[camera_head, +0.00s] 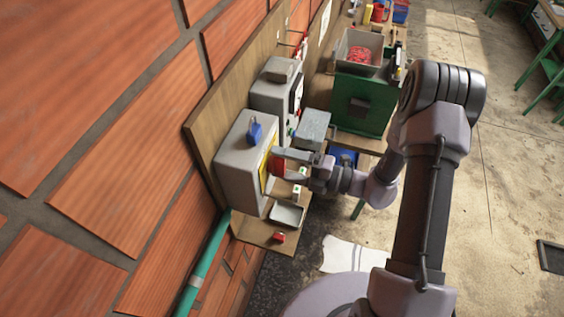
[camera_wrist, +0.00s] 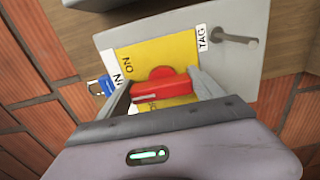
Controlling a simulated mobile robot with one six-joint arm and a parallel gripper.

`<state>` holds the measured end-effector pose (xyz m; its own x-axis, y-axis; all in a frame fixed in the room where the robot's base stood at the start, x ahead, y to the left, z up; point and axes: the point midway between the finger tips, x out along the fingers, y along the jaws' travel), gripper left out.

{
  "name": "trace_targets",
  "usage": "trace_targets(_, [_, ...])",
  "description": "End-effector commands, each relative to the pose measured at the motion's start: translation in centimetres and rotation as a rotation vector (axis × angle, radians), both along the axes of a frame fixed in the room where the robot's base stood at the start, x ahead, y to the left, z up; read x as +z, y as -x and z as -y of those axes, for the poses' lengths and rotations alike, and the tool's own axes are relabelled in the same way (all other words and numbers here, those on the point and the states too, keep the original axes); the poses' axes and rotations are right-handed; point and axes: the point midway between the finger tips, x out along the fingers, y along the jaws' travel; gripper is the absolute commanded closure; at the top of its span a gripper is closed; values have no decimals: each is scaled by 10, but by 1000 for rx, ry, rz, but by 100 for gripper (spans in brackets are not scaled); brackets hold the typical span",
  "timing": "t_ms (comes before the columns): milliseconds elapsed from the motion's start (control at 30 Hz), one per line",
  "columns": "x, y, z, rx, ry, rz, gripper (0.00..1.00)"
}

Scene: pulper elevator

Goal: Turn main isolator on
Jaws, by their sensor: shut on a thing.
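The main isolator is a grey box (camera_head: 240,165) on a wooden board. Its front carries a yellow plate (camera_wrist: 172,55) with a red handle (camera_wrist: 160,88). In the wrist view the letters "NO" and a "TAG" label (camera_wrist: 203,38) show near the handle. My gripper (camera_wrist: 163,90) is shut on the red handle, one finger on each side of it. In the head view my gripper (camera_head: 279,160) meets the front of the box. The fingers cover part of the plate and its lettering.
A blue padlock (camera_head: 255,132) is on the box's upper face, and shows in the wrist view (camera_wrist: 102,86). A grey peg (camera_wrist: 235,38) sticks out beside the tag. A small tray (camera_head: 288,214) sits on the shelf below. A green machine (camera_head: 362,105) stands beyond. A brick wall runs along the left.

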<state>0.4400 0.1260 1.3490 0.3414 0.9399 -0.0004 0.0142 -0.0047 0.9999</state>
Motion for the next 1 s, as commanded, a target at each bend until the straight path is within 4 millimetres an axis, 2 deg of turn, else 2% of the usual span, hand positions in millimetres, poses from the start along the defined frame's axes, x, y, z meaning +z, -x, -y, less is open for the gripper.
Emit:
trace_targets(133, [0,0,0,-1,-1,-3,64])
trace_targets(167, [0,0,0,-1,-2,-2,20])
trace_targets(267, [0,0,0,-1,-1,-2,2])
trace_targets(767, [0,1,4,-2,0,0,2])
trace_targets(867, [-2,5,17,-5,0,1,2])
trace_targets(1000, [-3,17,54,-8,1,2,2])
